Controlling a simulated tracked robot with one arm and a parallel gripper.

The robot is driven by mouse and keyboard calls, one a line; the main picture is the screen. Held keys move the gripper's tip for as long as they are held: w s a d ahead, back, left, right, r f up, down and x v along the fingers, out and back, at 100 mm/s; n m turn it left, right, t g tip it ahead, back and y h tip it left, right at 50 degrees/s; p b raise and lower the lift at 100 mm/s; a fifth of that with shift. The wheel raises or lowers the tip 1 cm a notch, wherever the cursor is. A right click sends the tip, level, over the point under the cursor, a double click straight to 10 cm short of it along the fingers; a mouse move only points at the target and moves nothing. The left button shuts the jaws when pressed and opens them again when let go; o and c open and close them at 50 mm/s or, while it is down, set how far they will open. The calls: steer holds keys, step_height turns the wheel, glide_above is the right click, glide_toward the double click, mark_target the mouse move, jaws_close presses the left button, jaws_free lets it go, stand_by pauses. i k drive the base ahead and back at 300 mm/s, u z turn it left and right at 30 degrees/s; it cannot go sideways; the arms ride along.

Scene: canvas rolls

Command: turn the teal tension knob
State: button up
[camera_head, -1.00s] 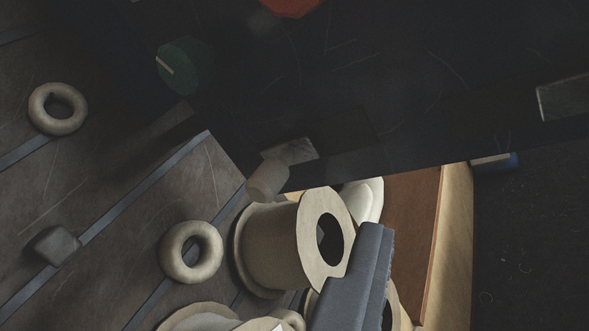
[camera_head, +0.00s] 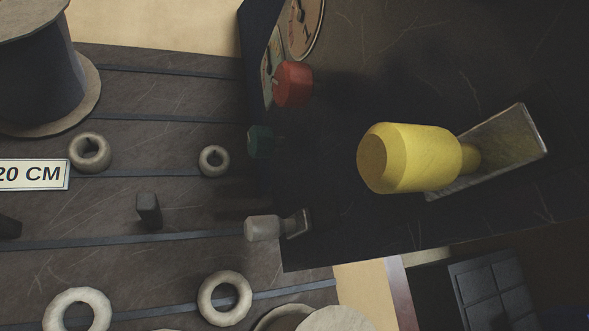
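The teal tension knob (camera_head: 260,141) is a small, dark green-teal round knob on the shadowed left face of a black machine housing (camera_head: 330,190). I see it nearly from the side, and a small pale mark shows at its right edge. Nothing touches it in this view. A red knob (camera_head: 293,84) sits just above it on the same face. My gripper does not show in this view.
A yellow handle (camera_head: 410,158) on a metal plate juts from the housing, and a smaller grey handle (camera_head: 263,228) sits lower left. A gauge (camera_head: 304,25) is above. Left is a slatted surface (camera_head: 185,95) with pale rings (camera_head: 225,298), a large spool (camera_head: 35,75) and a "20 CM" label (camera_head: 33,174).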

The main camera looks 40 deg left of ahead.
mark_target(263, 142)
steer(key=z, duration=0.7)
steer(key=k, duration=1)
steer(key=u, duration=1.05)
steer(key=i, duration=1)
steer(key=z, duration=0.05)
